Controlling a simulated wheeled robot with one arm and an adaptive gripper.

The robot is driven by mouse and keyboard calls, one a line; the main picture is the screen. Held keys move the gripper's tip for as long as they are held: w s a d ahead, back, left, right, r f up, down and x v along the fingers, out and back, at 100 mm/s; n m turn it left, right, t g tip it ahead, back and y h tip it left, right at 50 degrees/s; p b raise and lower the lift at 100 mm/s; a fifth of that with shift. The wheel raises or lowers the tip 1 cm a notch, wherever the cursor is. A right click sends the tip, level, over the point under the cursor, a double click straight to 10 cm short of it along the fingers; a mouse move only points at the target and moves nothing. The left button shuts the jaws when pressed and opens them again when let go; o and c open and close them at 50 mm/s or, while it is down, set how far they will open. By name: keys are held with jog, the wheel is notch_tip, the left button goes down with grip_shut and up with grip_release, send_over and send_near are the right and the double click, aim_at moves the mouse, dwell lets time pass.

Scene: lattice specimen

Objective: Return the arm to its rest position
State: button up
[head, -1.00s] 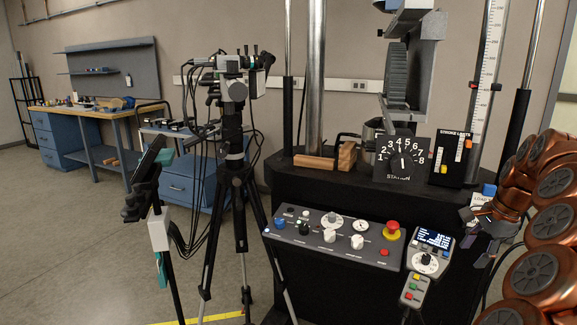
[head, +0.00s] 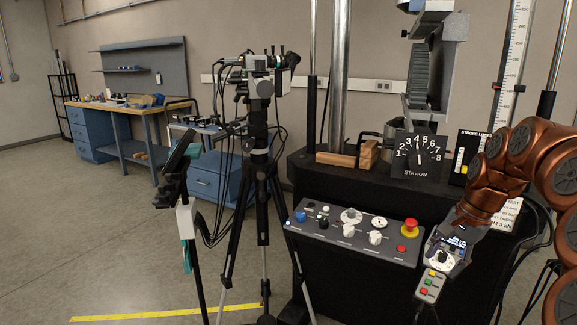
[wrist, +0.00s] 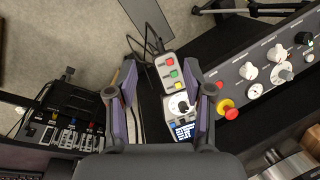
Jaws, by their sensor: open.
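My copper-coloured arm (head: 525,160) reaches in from the right edge of the head view, bent, with its wrist pointing down and left. My gripper (wrist: 170,72) is open in the wrist view, its two purple-grey fingers apart with nothing between the pads. Beyond them lies a small control box with a dial and a lit display (wrist: 183,108). In the head view this box (head: 442,257) shows just beside the dark gripper end, which partly overlaps it. Whether they touch cannot be told.
A sloped control panel (head: 340,238) with knobs and a red stop button (head: 410,228) stands left of my gripper. Behind are a black machine base (head: 310,170) and a station dial (head: 417,155). A camera tripod (head: 262,190) stands further left. Open floor lies at far left.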

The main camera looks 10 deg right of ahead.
jog(key=s+a+f+n+g, duration=0.1)
jog(key=s+a+f+n, duration=0.1)
jog(key=s+a+n, duration=0.5)
jog(key=s+a+f+n+g, duration=0.1)
jog(key=s+a, duration=0.3)
jog(key=a, duration=0.7)
jog(key=s+a+f+n+g+h, duration=0.15)
jog(key=s+f, duration=0.25)
jog(key=s, duration=0.5)
jog(key=s+a+f+n+g, duration=0.1)
jog(key=s+a+f+n, duration=0.25)
jog(key=s, duration=0.65)
jog(key=s+p+v, duration=0.1)
jog(key=p+v, duration=1.1)
jog(key=v, duration=0.1)
jog(key=shift+s+a+r+t+p, duration=0.15)
jog(key=shift+s+r+t+p, duration=0.1)
jog(key=shift+t+p, duration=0.2)
jog(key=shift+c, duration=0.3)
